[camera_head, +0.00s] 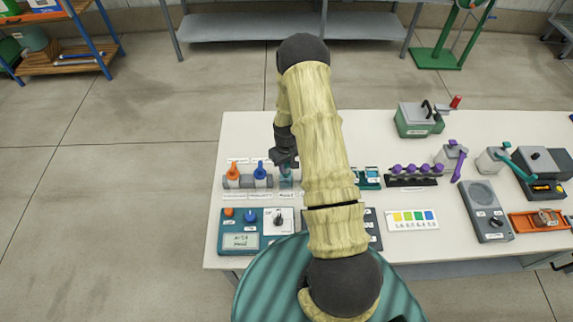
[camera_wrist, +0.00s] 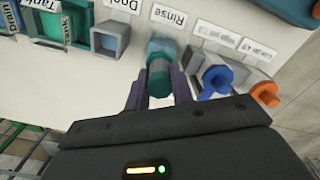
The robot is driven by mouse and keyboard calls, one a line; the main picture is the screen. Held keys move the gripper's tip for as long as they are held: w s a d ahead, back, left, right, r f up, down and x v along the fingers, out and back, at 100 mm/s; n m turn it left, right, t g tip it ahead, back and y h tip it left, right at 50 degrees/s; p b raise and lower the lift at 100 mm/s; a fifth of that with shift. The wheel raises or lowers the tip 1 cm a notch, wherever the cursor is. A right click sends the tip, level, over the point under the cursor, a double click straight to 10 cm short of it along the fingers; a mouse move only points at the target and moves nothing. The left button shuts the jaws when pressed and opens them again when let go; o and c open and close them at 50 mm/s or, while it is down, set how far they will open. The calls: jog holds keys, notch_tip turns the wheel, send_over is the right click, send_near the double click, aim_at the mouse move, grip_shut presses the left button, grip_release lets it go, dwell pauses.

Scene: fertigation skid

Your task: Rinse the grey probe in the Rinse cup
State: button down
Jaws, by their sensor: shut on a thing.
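My gripper (camera_head: 286,163) is shut on an upright-looking probe (camera_wrist: 158,82), seen between the two dark fingers in the wrist view. Its visible end looks dark teal-green there rather than grey. The Rinse cup (camera_wrist: 161,47) is a pale teal, see-through holder behind its Rinse label. The probe overlaps the cup in the wrist view, so its lower end is hidden and I cannot tell how deep it is. In the head view the cup (camera_head: 286,181) shows directly below my gripper.
An empty grey square Dock holder (camera_wrist: 110,40) is on the cup's other side. A meter (camera_head: 240,238) lies in front. My arm hides the table's middle.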

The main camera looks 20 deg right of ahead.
jog(key=shift+r, duration=0.15)
jog(key=shift+r+p, duration=0.45)
jog(key=shift+r, duration=0.25)
jog(key=shift+f, duration=0.1)
jog(key=shift+f+b, duration=0.7)
jog(key=shift+f, duration=0.05)
jog(key=shift+r, duration=0.15)
jog(key=shift+r+p, duration=0.45)
jog(key=shift+r, duration=0.25)
